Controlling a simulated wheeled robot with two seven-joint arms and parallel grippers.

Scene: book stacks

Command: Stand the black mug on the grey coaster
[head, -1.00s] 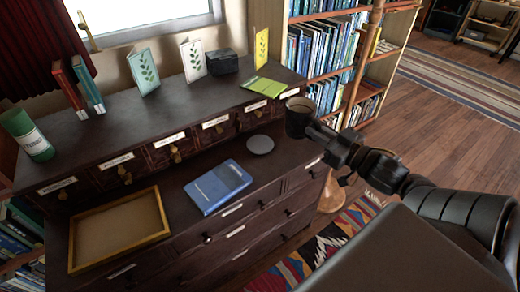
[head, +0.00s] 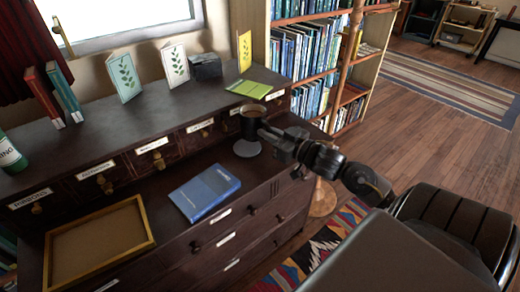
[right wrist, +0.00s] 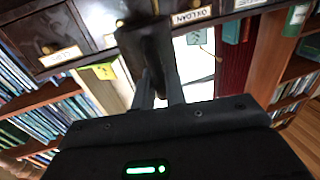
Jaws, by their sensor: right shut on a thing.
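The black mug (head: 252,125) is upright in the head view, with brown showing inside its rim. It is over the grey coaster (head: 246,152), a round disc on the dark cabinet's lower ledge, and hides its back part. I cannot tell whether the mug touches the coaster. My right gripper (head: 268,133) is shut on the mug from its right side. In the right wrist view the mug (right wrist: 146,45) is a dark shape between the fingers of the gripper (right wrist: 158,88). My left gripper is not in view.
A blue book (head: 205,192) lies left of the coaster, and an empty wooden tray (head: 143,232) lies farther left. Labelled small drawers (head: 152,157) rise behind. The upper shelf holds cards, a dark box (head: 205,66) and a green booklet (head: 249,88).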

